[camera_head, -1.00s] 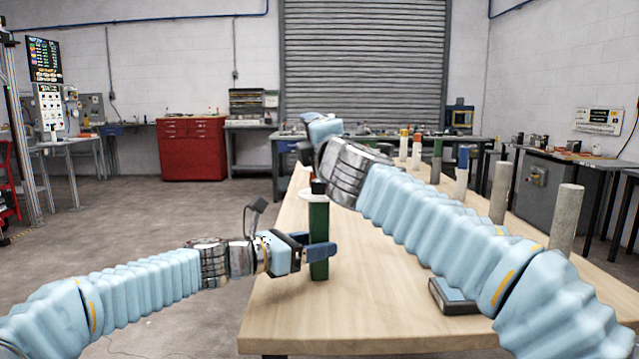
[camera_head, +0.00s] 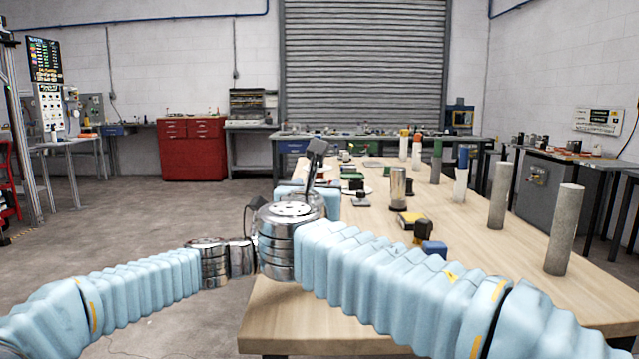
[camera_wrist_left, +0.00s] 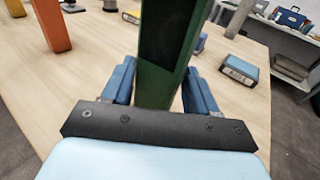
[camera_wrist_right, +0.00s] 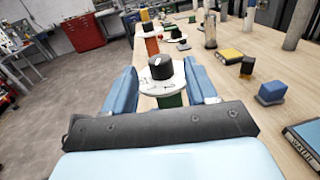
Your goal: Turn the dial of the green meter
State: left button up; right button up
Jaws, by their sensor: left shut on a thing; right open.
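The green meter is a green post with a white dial disc and black knob on top. In the left wrist view its post (camera_wrist_left: 168,60) stands between the fingers of my left gripper (camera_wrist_left: 158,88), which is shut on it. In the right wrist view the black knob (camera_wrist_right: 160,67) and white disc (camera_wrist_right: 163,84) show, with a bit of green post below. My right gripper (camera_wrist_right: 161,84) is open, its blue fingers on either side of the dial, with gaps to the knob. In the head view my right arm hides the meter and both grippers' fingers.
An orange post (camera_wrist_right: 151,45) stands beyond the meter. A metal cylinder (camera_head: 398,187), a yellow-and-black block (camera_head: 413,220) and a blue block (camera_wrist_right: 272,92) stand to the right. A labelled box (camera_wrist_left: 240,70) lies nearby.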

aim_at(321, 182)
jog(key=w, duration=0.4)
jog(key=shift+w+d, duration=0.3)
jog(key=shift+w, duration=0.1)
jog(key=c, duration=0.9)
jog(key=n+y, duration=0.2)
jog(key=y, duration=0.1)
jog(key=shift+d+y, duration=0.2)
jog(key=shift+y, duration=0.1)
jog(key=shift+c, duration=0.2)
jog(key=n+y, duration=0.2)
jog(key=shift+y, duration=0.4)
jog(key=shift+a+n+g+y, duration=0.2)
jog(key=shift+n+g+y, duration=0.15)
jog(key=shift+y, duration=0.35)
jog(key=o, duration=0.9)
jog(key=shift+o, duration=0.2)
